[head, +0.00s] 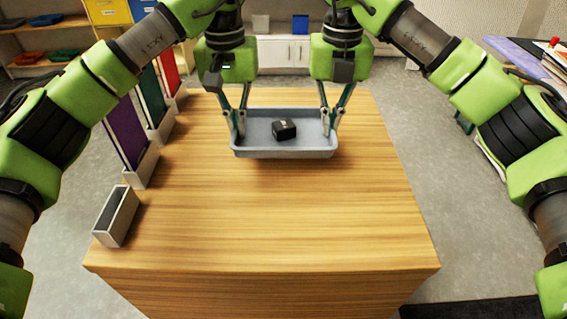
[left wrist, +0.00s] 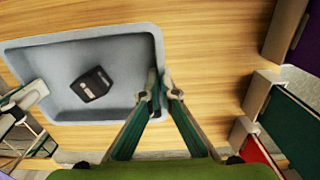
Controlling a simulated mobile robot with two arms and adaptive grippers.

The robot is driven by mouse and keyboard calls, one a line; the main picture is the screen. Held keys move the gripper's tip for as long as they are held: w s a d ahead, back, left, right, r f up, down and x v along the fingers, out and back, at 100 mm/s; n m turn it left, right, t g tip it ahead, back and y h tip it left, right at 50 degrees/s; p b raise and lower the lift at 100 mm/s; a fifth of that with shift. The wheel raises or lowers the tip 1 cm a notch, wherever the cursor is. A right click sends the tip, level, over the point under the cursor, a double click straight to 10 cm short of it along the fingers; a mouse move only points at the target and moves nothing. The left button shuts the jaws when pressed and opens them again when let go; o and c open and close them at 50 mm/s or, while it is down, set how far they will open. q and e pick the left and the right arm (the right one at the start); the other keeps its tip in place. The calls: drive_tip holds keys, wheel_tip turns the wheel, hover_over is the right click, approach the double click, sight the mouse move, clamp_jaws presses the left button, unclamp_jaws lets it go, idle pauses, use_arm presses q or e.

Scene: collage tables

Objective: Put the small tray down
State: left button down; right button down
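The small tray (head: 285,153) is grey-blue and shallow with raised walls. It is level at the far part of the wooden table, with a small black block (head: 284,129) lying in it. My left gripper (head: 237,126) is shut on the tray's left wall; in the left wrist view its fingers (left wrist: 162,90) straddle the rim. My right gripper (head: 329,122) has its fingers at the right wall and appears shut on it. The tray (left wrist: 105,42) and block (left wrist: 91,84) also show in the left wrist view. I cannot tell whether the tray's bottom touches the table.
The wooden table (head: 270,220) is clear in front of the tray. Along its left edge stand an empty grey holder (head: 116,217) and holders with a purple panel (head: 124,132), a green panel (head: 152,98) and a red panel (head: 168,68). A second table (head: 520,58) is at the right.

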sight(240, 144)
use_arm(q)
drive_tip(key=shift+f, duration=0.3)
use_arm(e)
drive_tip(key=shift+f, duration=0.3)
